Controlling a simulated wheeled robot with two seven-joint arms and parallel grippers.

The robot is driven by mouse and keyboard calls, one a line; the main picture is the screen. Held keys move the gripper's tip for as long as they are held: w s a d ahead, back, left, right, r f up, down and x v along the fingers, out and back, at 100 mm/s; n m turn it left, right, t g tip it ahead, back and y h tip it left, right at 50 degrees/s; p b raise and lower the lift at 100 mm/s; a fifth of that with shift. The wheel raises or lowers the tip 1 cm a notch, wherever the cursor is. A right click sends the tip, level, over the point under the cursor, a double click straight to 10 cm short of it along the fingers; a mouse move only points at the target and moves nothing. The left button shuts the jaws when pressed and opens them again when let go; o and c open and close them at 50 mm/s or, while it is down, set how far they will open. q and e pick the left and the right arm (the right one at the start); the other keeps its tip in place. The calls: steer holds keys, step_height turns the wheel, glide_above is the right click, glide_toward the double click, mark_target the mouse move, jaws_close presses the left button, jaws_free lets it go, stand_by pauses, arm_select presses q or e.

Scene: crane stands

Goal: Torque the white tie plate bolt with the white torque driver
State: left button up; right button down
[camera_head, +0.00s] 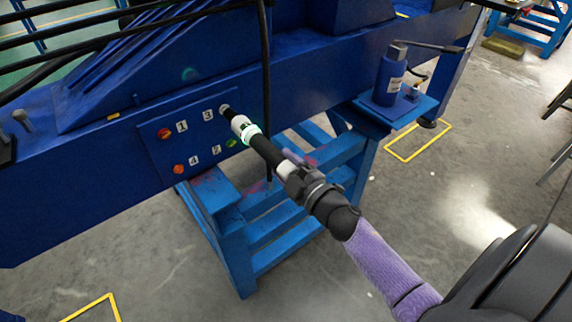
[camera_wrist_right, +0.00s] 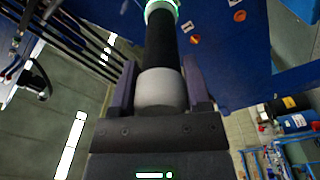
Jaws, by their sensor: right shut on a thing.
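The blue tie plate (camera_head: 190,140) is on the side of the blue beam, with numbered bolts. The torque driver (camera_head: 264,150) has a white front end, a glowing green ring and a black body. Its front end meets the plate beside the number 3, at a small pale bolt head (camera_head: 225,108) that is mostly covered. My right gripper (camera_head: 291,174) is shut on the driver's pale rear section. In the right wrist view the driver (camera_wrist_right: 164,45) sits between the fingers of the right gripper (camera_wrist_right: 159,80), and its tip is out of frame. My left gripper is not in view.
Beside 1 is a red-orange bolt (camera_head: 164,133), beside 4 an orange bolt (camera_head: 180,169), and a green bolt (camera_head: 231,143) sits under the driver. A black cable (camera_head: 265,60) hangs close to the driver. A blue jack (camera_head: 389,76) stands on a blue stand at right.

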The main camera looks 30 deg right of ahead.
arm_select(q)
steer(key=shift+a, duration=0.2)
arm_select(e)
steer(key=shift+r, duration=0.1)
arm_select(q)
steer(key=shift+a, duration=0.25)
arm_select(e)
steer(key=shift+w, duration=0.25)
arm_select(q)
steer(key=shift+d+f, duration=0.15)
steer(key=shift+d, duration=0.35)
arm_select(e)
steer(key=shift+w+a, duration=0.1)
steer(key=shift+w, duration=0.55)
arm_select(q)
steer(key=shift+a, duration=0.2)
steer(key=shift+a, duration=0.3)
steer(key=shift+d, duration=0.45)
arm_select(e)
steer(key=shift+w, duration=0.1)
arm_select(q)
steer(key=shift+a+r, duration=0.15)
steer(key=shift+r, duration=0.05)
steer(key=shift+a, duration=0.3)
